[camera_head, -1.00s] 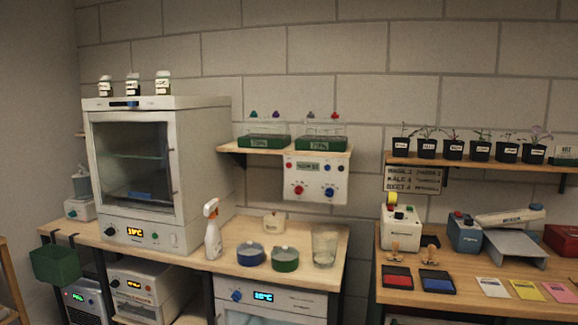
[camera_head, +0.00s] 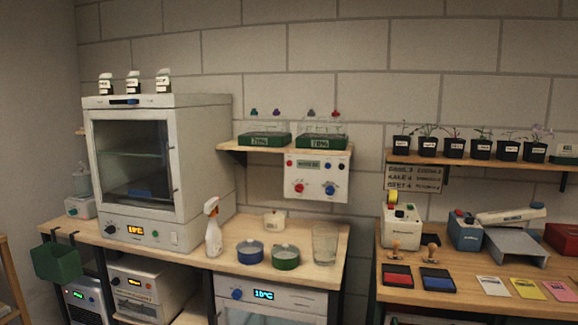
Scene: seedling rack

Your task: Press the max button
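No label reading "max" is legible, so I cannot tell which button is the max button. A white control box (camera_head: 316,178) hangs on the wall under the middle shelf. It has a small display, a red and a blue knob, and small red and blue buttons at its upper corners. A white device (camera_head: 400,228) and a blue device (camera_head: 465,232) with small coloured parts on top stand on the right table. Neither gripper is in view.
A spray bottle (camera_head: 213,230), a blue dish (camera_head: 250,252), a green dish (camera_head: 285,257) and a clear beaker (camera_head: 325,245) stand on the left bench. Ink pads and cards lie on the right table (camera_head: 420,296). A gap separates the two tables.

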